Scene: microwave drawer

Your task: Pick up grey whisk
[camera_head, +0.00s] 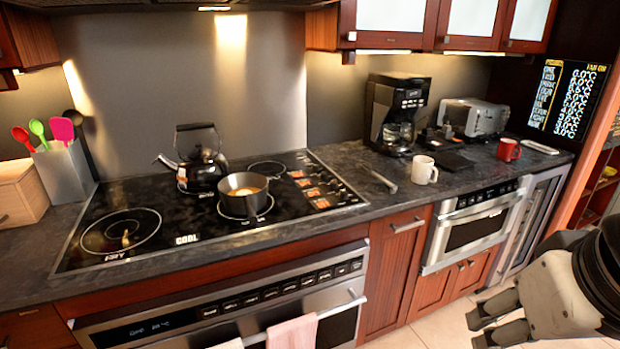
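A thin grey utensil, which looks like the grey whisk (379,179), lies flat on the dark countertop (345,158), between the stove and the white mug. Its wire end is too small to make out clearly. My gripper (476,330) is at the lower right, in front of the cabinets and over the floor. Its two fingers are apart, with nothing between them. It is well away from the utensil, to the right and nearer the camera.
A white mug (422,170) stands just right of the utensil, with a coffee maker (397,112) behind. A red mug (508,150) and toaster (474,117) are farther right. A pot (244,194) and kettle (202,168) are on the stove (150,215). A microwave drawer (472,232) is below the counter.

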